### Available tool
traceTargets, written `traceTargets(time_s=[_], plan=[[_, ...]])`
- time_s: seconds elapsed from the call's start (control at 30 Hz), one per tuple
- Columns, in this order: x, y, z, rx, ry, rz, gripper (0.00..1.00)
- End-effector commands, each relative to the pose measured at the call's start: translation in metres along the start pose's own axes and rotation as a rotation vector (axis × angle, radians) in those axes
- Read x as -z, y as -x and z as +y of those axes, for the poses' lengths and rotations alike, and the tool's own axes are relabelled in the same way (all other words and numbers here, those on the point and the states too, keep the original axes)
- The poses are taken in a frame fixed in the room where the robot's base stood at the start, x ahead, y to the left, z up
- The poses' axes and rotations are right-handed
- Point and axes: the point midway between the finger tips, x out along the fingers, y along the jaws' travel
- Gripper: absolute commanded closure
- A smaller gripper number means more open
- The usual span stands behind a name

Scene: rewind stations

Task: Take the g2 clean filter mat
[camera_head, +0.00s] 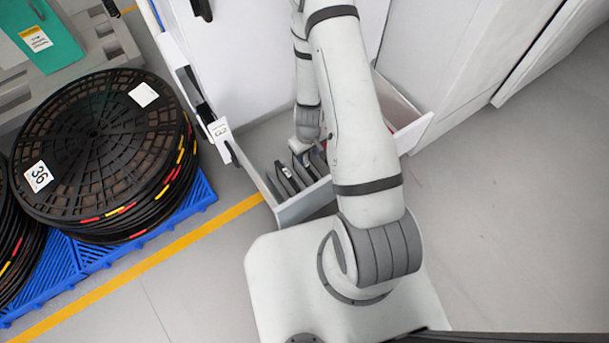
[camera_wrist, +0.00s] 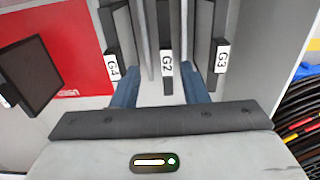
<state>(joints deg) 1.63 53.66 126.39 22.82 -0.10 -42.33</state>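In the wrist view the G2 mat (camera_wrist: 166,62), a thin grey upright panel with a white G2 tag, stands between the two blue fingers of my gripper (camera_wrist: 160,88). The fingers are apart, one on each side of it, and a gap shows on both sides. The G4 mat (camera_wrist: 112,58) stands to the left and the G3 mat (camera_wrist: 219,58) to the right. In the head view the mats (camera_head: 285,178) stand in an open white drawer (camera_head: 306,204). My gripper (camera_head: 306,142) is over them there, with its fingertips mostly hidden.
A red drawer section (camera_wrist: 60,35) with a dark mat (camera_wrist: 30,75) lies left in the wrist view. Left of the drawer in the head view, black cable reels (camera_head: 95,145) stand on a blue pallet (camera_head: 180,208). Grey floor at right is clear.

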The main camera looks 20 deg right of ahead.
Motion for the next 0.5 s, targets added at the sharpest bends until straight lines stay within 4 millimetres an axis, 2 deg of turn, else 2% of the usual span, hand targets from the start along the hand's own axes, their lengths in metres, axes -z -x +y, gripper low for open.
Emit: traceTargets(time_s=[0.03,0.27,0.5], plan=[[0.0,-0.009,0.0,0.0,0.0,0.0,0.6],[0.001,-0.019,-0.003,0.001,0.001,0.0,0.6],[0.005,-0.05,-0.009,0.001,0.001,0.0,0.6]])
